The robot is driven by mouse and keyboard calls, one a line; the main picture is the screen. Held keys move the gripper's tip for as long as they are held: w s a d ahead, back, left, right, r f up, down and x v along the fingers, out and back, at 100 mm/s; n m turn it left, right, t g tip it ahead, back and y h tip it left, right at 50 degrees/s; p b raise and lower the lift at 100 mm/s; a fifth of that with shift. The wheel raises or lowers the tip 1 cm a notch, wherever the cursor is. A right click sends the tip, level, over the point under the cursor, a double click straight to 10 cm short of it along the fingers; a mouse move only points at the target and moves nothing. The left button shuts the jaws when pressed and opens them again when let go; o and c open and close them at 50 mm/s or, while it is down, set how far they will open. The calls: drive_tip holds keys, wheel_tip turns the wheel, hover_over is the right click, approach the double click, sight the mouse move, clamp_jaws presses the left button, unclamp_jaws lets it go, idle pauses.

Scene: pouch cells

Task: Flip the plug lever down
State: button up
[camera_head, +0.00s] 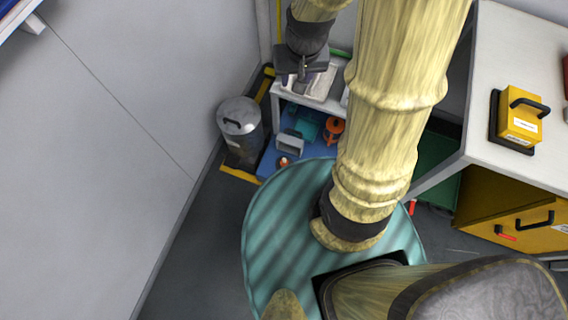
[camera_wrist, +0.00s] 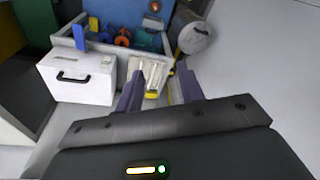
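I cannot pick out the plug lever with certainty in either view. My gripper (camera_head: 303,72) hangs at the back over a low white unit (camera_head: 279,100); it also shows in the wrist view (camera_wrist: 160,86). Its two purple-grey fingers are apart, with nothing visibly held between them. A pale ribbed panel (camera_wrist: 148,72) lies beyond the fingers, partly hidden by the left one. A small yellow piece (camera_wrist: 152,94) shows in the gap between the fingers. I cannot tell whether either finger touches the panel or the yellow piece.
A white box (camera_wrist: 75,80) with a black handle stands left of the fingers. A grey lidded bin (camera_head: 239,118) stands left of the unit. Orange (camera_head: 334,128) and teal items sit on the lower blue surface. A yellow case (camera_head: 522,120) stands on the right-hand table (camera_head: 505,60).

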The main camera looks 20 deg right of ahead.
drive_tip(key=w+f+m+g+b, duration=0.15)
drive_tip(key=w+f+b, duration=0.25)
drive_tip(key=f+b, duration=0.9)
drive_tip(key=w+f+m+t+b, duration=0.1)
drive_tip(key=w+f+m+b, duration=0.35)
drive_tip(key=f, duration=1.35)
drive_tip(key=g+b, duration=0.2)
drive_tip(key=b, duration=1.6)
hover_over(284, 159)
wheel_tip(284, 159, down, 28)
drive_tip(key=shift+r+t, duration=0.25)
drive_tip(key=shift+r, duration=0.1)
wheel_tip(284, 159, down, 17)
drive_tip(key=b, duration=0.9)
drive_tip(key=shift+f, duration=0.2)
clamp_jaws()
